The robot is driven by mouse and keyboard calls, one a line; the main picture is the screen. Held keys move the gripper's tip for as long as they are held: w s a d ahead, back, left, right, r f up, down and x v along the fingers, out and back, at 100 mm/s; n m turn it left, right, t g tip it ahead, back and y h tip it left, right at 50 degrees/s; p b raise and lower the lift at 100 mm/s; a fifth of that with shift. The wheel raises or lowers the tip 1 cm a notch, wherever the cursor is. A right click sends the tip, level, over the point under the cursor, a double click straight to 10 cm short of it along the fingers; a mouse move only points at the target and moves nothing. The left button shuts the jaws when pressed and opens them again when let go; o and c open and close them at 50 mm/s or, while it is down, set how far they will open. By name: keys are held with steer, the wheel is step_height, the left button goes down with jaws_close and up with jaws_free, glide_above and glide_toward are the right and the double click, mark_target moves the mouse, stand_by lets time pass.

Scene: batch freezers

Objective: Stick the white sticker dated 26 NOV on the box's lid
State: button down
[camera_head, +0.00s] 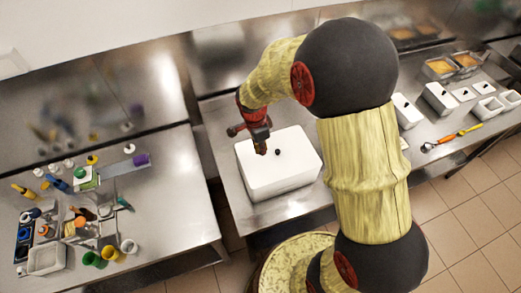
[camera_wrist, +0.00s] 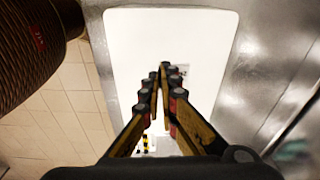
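The white box (camera_head: 283,182) stands on the steel table in the middle of the head view. The lid (camera_wrist: 135,40) fills the upper middle of the wrist view. In the wrist view my gripper's fingers (camera_wrist: 161,80) come together at the tips. A small white patch with dark print, the sticker (camera_wrist: 182,69), shows at the tips and seems held there. Its date is too small to read. I cannot tell whether it touches the lid.
A left steel table (camera_head: 165,190) holds bottles, cups and tools, with a gap before the box's table. More white boxes (camera_head: 440,98) and orange-filled trays (camera_head: 440,67) stand at the right. A yellow-orange tool (camera_head: 450,138) lies near the right table's front edge.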

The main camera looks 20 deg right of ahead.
mark_target(262, 164)
steer(key=shift+a+f+m, duration=0.1)
steer(key=shift+f+m, duration=0.1)
steer(key=shift+m, duration=0.2)
steer(key=shift+f+b, duration=1.9)
steer(key=shift+f, duration=1.15)
steer(key=shift+f+b, duration=0.25)
steer(key=shift+b, duration=0.05)
steer(key=c, duration=2.6)
jaws_free()
steer(key=o, duration=0.6)
steer(key=shift+o, duration=1)
steer(key=o, duration=0.4)
steer(key=shift+r, duration=0.15)
